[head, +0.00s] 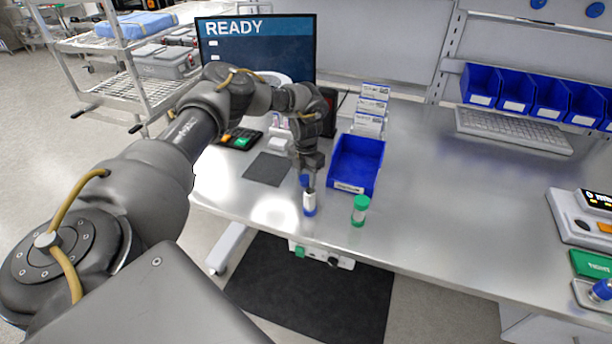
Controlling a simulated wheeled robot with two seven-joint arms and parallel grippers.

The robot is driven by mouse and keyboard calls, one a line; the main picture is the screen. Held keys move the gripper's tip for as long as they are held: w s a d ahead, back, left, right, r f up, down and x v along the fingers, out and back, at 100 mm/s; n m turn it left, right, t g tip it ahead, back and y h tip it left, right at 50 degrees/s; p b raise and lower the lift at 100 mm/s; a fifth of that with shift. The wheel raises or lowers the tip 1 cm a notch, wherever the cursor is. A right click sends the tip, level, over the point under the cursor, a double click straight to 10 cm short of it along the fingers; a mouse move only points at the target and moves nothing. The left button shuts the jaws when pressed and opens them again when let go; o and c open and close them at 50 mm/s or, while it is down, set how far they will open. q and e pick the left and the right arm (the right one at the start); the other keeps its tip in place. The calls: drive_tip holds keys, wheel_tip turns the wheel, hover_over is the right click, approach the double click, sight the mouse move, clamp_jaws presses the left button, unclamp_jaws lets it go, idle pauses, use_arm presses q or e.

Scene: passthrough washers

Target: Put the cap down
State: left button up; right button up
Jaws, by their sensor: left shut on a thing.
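My left gripper (307,184) points down over the front left of the steel table and is shut on a small blue cap (304,181), partly hidden by the fingers. A small vial (309,203) with a white label and blue lower end stands directly below the fingers. I cannot tell whether the cap touches the vial. A second vial with a green cap (360,203) stands upright to the right, apart from the gripper. My right gripper is out of view.
An open blue bin (350,187) stands right behind the vials, with white boxes (371,105) behind it. A dark mat (267,169) lies to the left. A monitor (258,45) stands at the back. The table (440,210) is clear right of the green-capped vial.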

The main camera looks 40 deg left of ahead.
sight(306, 178)
use_arm(q)
drive_tip(key=shift+f, duration=0.15)
drive_tip(key=o, duration=1.1)
drive_tip(key=shift+r, duration=0.25)
drive_tip(key=shift+w+r, duration=0.1)
drive_tip(key=shift+r, duration=0.15)
drive_tip(key=shift+r+b, duration=1.75)
drive_tip(key=shift+r, duration=3.95)
